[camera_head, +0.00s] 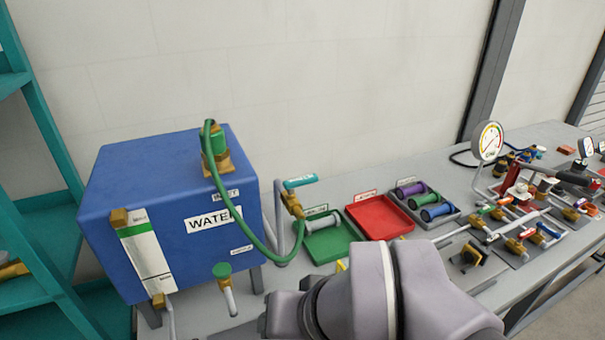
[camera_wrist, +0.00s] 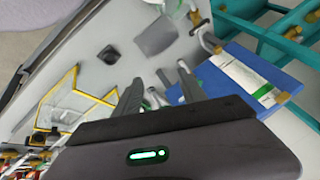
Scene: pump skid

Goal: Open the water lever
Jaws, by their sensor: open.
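The blue tank (camera_head: 170,220) marked WATER stands at the left of the bench in the head view. A pipe to its right carries a brass valve (camera_head: 292,205) with a teal lever (camera_head: 300,182), whose label is too small to read. The lever points to the right, roughly level. My gripper (camera_wrist: 160,84) shows in the wrist view with its fingers apart, over the bench and beside the blue tank (camera_wrist: 262,72). I see nothing held between the fingers. The lever cannot be made out there. In the head view my arm hides the gripper.
A green hose (camera_head: 240,221) loops from the tank top to the pipe. A green tray (camera_head: 327,246), a red tray (camera_head: 366,224) and a rack of coloured cylinders (camera_head: 437,212) lie right of the lever. Valves and a gauge (camera_head: 487,141) crowd the right. A teal shelf (camera_head: 52,215) stands left.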

